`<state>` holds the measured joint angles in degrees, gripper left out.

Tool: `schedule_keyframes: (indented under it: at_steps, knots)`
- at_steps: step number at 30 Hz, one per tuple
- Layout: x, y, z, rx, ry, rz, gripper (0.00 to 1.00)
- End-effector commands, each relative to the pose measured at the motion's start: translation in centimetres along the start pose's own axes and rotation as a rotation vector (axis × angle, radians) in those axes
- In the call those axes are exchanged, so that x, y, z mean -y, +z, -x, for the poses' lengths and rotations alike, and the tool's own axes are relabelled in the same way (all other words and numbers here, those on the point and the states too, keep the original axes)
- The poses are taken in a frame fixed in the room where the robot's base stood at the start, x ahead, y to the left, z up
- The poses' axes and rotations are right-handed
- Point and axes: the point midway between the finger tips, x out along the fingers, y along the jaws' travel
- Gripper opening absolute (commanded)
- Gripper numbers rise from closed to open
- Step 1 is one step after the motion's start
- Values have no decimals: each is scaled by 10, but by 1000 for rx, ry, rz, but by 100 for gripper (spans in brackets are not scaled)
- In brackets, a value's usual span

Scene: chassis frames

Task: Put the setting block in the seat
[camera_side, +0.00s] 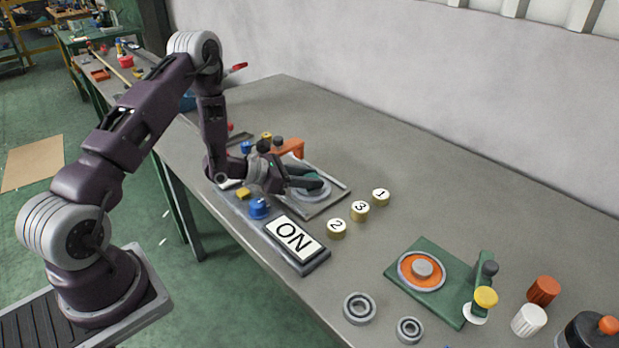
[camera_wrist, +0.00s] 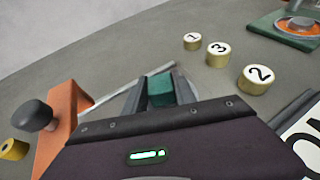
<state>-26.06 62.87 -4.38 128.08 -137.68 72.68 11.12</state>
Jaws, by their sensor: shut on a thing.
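The setting block appears to be the teal block (camera_wrist: 160,90) between my fingers in the wrist view; in the side view it is mostly hidden by the fingers. My gripper (camera_side: 316,183) is shut on it and points to the right, low over a grey square plate (camera_side: 340,193) with a round ring on it. In the wrist view my gripper (camera_wrist: 158,88) shows both fingers along the block's sides. I cannot tell whether the block touches the plate, or for certain which part is the seat.
An orange bracket (camera_side: 291,147) with a dark knob stands close behind my gripper. Brass number pieces (camera_side: 337,229) and an ON sign (camera_side: 294,238) are nearby. A green fixture (camera_side: 435,255) with an orange ring, loose rings (camera_side: 359,308) and caps (camera_side: 529,319) lie at right. The back of the bench is clear.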

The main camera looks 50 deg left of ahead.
Motion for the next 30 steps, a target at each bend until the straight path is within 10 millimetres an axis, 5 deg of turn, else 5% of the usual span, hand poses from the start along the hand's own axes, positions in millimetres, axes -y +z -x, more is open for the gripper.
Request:
schedule_keyframes:
  at_steps: [6,7,10,20,30]
  knots:
    - [0,-3,-1,0,-1,0,0]
    - [0,-3,-1,-1,-1,1,36]
    - [0,-3,-1,-1,-1,1,54]
    - [0,0,0,0,-1,0,54]
    - [-1,0,83,-3,4,3,54]
